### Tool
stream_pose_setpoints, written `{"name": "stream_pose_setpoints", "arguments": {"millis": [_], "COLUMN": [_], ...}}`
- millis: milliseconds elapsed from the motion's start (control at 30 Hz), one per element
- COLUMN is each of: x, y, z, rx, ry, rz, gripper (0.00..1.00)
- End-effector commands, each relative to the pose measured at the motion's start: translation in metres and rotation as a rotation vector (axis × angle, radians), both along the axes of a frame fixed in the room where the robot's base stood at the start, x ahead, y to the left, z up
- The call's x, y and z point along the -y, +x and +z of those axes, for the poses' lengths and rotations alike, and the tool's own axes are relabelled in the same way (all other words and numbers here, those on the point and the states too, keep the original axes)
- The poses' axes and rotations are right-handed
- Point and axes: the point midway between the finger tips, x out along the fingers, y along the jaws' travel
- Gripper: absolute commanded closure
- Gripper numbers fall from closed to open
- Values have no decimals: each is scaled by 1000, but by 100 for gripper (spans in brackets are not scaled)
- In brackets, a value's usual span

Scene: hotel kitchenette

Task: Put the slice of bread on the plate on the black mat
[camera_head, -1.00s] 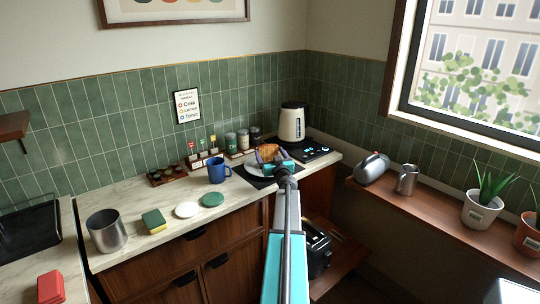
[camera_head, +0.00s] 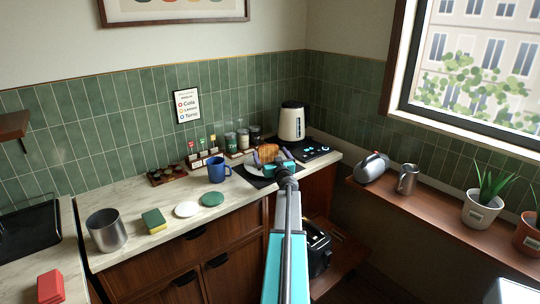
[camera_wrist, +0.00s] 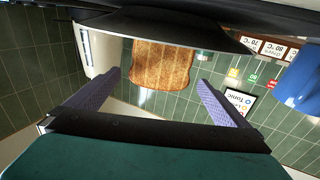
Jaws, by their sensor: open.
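The slice of bread (camera_head: 267,151) is brown and toasted. It stands up above the black mat (camera_head: 256,181), just beyond my gripper (camera_head: 271,158). In the wrist view the bread (camera_wrist: 162,66) appears ahead of and between my two purple fingers, with gaps on both sides. My gripper is open and does not touch the bread there. A pale plate edge (camera_head: 250,167) shows on the mat at the left of the gripper; most of the plate is hidden by the gripper and bread. The bread's contact with the plate cannot be made out clearly.
A blue mug (camera_head: 219,170) stands left of the mat. A cream kettle (camera_head: 291,122) and several jars are behind. A white disc (camera_head: 187,209), green disc (camera_head: 212,199), sponge (camera_head: 154,220) and metal canister (camera_head: 106,230) lie along the counter to the left.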

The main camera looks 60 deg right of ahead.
Motion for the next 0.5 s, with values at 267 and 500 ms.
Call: {"name": "stream_pose_setpoints", "arguments": {"millis": [267, 500], "x": [-19, -34], "y": [-20, -38], "z": [-2, -2], "rx": [0, 0], "ry": [0, 0], "rz": [0, 0], "gripper": [0, 0]}}
